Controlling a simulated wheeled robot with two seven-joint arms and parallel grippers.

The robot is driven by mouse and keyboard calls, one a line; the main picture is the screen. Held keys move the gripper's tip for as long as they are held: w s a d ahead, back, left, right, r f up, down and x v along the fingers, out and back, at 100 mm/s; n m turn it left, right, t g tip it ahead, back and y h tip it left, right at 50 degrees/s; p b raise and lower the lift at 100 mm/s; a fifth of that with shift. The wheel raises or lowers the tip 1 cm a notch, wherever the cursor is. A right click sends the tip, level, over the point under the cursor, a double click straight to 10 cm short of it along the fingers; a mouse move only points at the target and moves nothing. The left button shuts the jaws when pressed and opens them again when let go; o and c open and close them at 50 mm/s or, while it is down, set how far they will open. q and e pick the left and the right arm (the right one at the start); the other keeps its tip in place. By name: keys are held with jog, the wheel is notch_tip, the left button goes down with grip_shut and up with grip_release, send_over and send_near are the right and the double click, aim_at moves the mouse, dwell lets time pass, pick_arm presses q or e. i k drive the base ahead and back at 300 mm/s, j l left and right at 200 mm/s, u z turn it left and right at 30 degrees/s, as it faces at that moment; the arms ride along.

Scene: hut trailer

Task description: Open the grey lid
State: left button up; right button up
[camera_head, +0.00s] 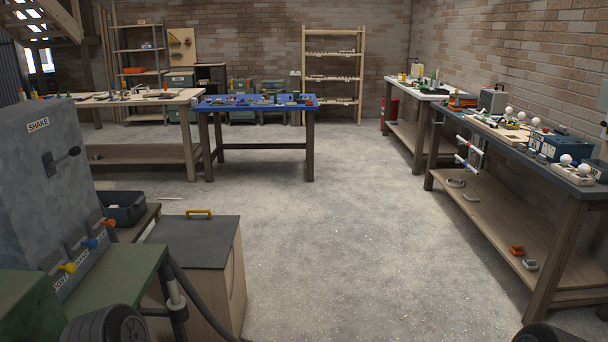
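A wooden box with a dark grey lid (190,245) stands on the floor at the lower left. The lid lies flat and closed on the box. A yellow handle (199,213) sits at its far edge. The box's light wood side (237,275) faces right, with a small dark fitting on it. A dark hose runs past the front of the box and hides part of it. Neither of my grippers shows in the head view.
A grey machine (40,170) with a crank and coloured levers on a green base (110,285) stands left of the box. A dark bin (122,208) is behind it. Workbenches line the back and right, including a blue-topped one (257,107). The concrete floor (330,230) is clear.

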aim_at(204, 242)
jog(key=i, duration=1.3)
jog(key=i+l+u, duration=0.15)
jog(key=i, duration=1.1)
jog(key=i+l+u, duration=0.2)
jog(key=i, duration=0.5)
